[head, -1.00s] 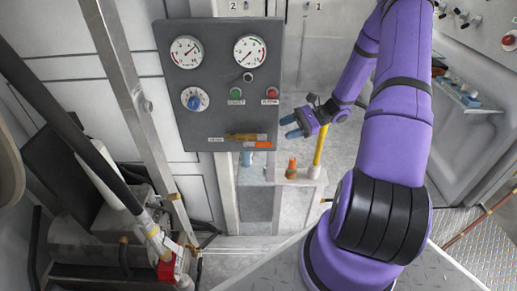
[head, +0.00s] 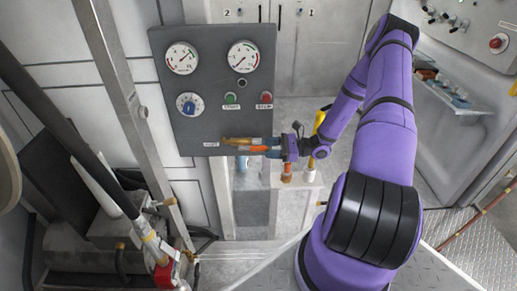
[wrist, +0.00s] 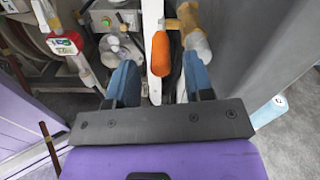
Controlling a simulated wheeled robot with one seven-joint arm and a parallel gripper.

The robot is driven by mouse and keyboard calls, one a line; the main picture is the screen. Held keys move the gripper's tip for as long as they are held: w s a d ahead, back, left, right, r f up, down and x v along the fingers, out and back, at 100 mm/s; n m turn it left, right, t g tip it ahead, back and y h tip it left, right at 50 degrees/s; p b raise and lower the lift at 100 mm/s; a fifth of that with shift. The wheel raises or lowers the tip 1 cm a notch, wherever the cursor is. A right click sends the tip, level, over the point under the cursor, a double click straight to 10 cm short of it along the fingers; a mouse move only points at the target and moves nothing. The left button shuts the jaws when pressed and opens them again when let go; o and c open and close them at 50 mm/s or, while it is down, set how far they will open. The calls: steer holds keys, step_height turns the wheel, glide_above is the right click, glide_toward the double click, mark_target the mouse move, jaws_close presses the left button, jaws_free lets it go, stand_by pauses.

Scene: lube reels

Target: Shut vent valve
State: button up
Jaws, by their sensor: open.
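The vent valve is at the bottom edge of the dark grey panel (head: 165,60), beside a small label (head: 211,144). It has a yellow-brass body (head: 238,140) and an orange handle (head: 259,149) lying sideways. My gripper (head: 273,147) is at the right end of the handle, pointing left. In the wrist view the orange handle (wrist: 161,54) shows between my two open blue fingers, with a visible gap on both sides. The brass body (wrist: 190,25) is beyond it, to the right. How far the fingers reach along the handle is hard to tell.
The panel also carries two gauges (head: 182,57) (head: 243,54), a blue knob (head: 187,104), a green button (head: 231,98) and a red button (head: 265,97). An orange-topped fitting (head: 287,170) stands just below my gripper. A yellow handle (head: 320,121) is to its right.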

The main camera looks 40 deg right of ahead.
mark_target(250, 148)
steer(key=shift+x, duration=2.25)
jaws_close()
